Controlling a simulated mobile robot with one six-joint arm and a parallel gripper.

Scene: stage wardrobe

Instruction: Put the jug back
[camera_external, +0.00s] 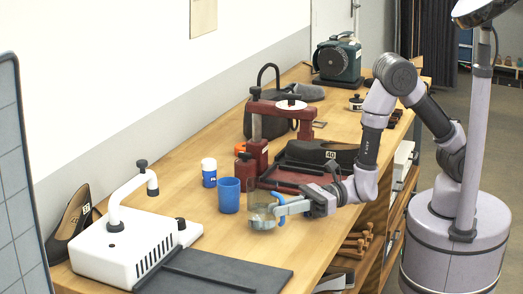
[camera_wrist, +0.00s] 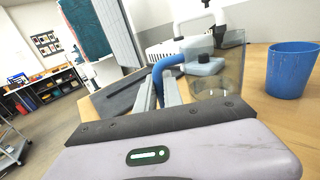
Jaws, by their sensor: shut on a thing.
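The jug (camera_external: 262,216) is clear, with a blue handle, and is at the bench's front side, just right of a blue cup (camera_external: 229,195). My gripper (camera_external: 283,207) reaches in from the right and is shut on the jug's handle. In the wrist view the blue handle (camera_wrist: 168,63) is between the two fingers (camera_wrist: 158,92), with the clear wall of the jug (camera_wrist: 230,76) to the right. The jug looks upright. I cannot tell whether its base touches the bench or is slightly above it.
A white machine (camera_external: 128,246) and a dark flat board (camera_external: 215,272) lie to the left. A white bottle with a blue label (camera_external: 209,173), a red press (camera_external: 256,150) and a black shoe tagged 40 (camera_external: 318,155) stand behind. Bare bench top (camera_external: 190,203) shows beside the blue cup.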

